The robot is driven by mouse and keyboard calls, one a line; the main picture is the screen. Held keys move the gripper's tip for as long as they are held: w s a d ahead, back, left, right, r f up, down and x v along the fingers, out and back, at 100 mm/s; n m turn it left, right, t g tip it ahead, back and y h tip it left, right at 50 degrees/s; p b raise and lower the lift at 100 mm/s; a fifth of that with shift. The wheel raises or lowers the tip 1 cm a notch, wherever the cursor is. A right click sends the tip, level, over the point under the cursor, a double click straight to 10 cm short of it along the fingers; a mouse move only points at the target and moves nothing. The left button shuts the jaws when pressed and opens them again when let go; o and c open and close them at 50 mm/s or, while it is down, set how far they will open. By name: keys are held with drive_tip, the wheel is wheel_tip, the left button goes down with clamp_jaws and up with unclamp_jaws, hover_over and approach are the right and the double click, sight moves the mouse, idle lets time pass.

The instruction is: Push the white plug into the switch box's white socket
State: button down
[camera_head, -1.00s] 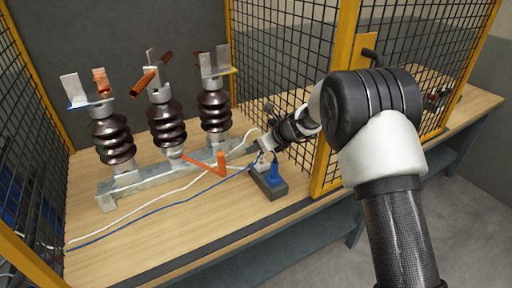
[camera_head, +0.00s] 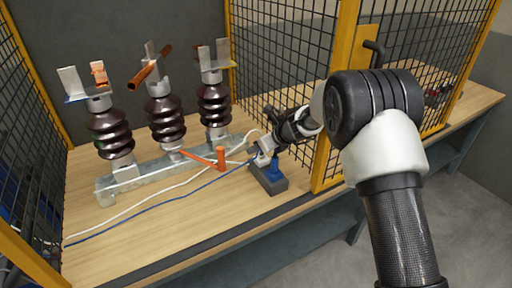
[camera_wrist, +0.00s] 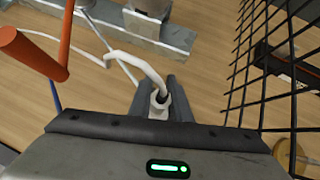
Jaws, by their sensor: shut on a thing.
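My gripper (camera_head: 262,156) is over the switch box in the head view. In the wrist view its two dark fingers (camera_wrist: 159,106) are shut on the white plug (camera_wrist: 158,104), whose white cable (camera_wrist: 138,62) arcs up and to the left. The dark grey switch box (camera_head: 269,184) lies on the bench below, with a blue plug (camera_head: 273,170) standing in it. The white socket is hidden by the gripper and plug. I cannot tell whether the plug's tip touches the socket.
An isolator frame with three brown insulators (camera_head: 166,120) on a grey beam (camera_head: 115,190) stands left. An orange lever (camera_head: 221,158) is close to the gripper. White and blue cables (camera_head: 140,214) cross the bench. A yellow post (camera_head: 335,100) and mesh stand at right.

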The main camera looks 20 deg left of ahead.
drive_tip(key=shift+f, duration=0.25)
drive_tip(key=c, duration=1.6)
unclamp_jaws()
drive_tip(key=shift+o, duration=0.2)
wheel_tip(320, 180, up, 10)
drive_tip(key=p, duration=0.3)
drive_tip(key=shift+s, duration=0.1)
